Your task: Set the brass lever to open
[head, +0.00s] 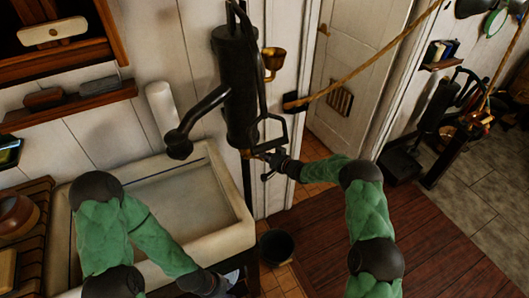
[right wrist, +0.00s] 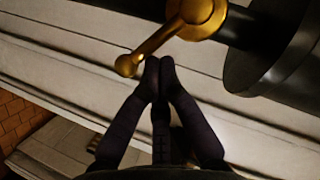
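The brass lever (right wrist: 158,43) shows in the right wrist view as a short arm running down-left from a round hub to a knob. The hub sits on a dark pipe. In the head view the lever (head: 258,151) is small, low on the black pump (head: 237,88). My right gripper (right wrist: 157,66) has its fingertips together just beside the lever's arm, near the knob. I see nothing between the fingers, and cannot tell whether they touch the lever. In the head view my right gripper (head: 270,163) is by the lever. My left gripper (head: 232,284) is low, its fingers unclear.
A pale sink (head: 185,205) lies under the pump's spout (head: 182,143). A dark bucket (head: 277,247) stands on the floor right of the sink. A brass cup (head: 273,60) is beside the pump. A rope (head: 375,62) spans the doorway. The wooden floor at right is clear.

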